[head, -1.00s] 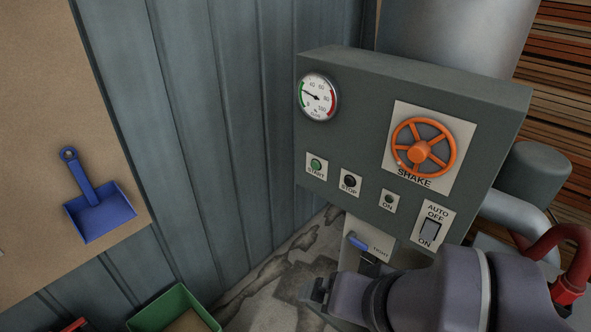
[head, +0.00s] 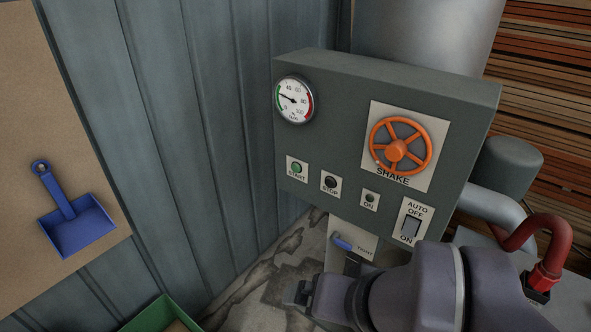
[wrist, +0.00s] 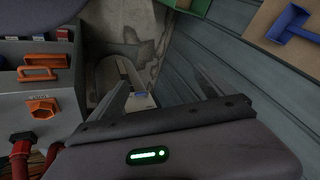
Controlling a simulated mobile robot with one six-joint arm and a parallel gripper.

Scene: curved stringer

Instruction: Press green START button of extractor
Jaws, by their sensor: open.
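The green START button (head: 296,168) sits on a white label at the lower left of the grey extractor panel (head: 335,110). The black STOP button (head: 330,182) is just right of it. My gripper (head: 300,292) is low in the head view, below the panel and apart from the START button, pointing left. In the wrist view my gripper (wrist: 160,75) shows its two fingers spread with nothing held between them. I cannot make out the START button in the wrist view.
The panel also carries a round gauge (head: 294,99), an orange SHAKE wheel (head: 400,150), an ON indicator (head: 369,198) and an AUTO/OFF/ON switch (head: 411,226). A blue handle (head: 342,243) is below. A corrugated wall (head: 200,110) stands left; a green bin (head: 160,315) is low left.

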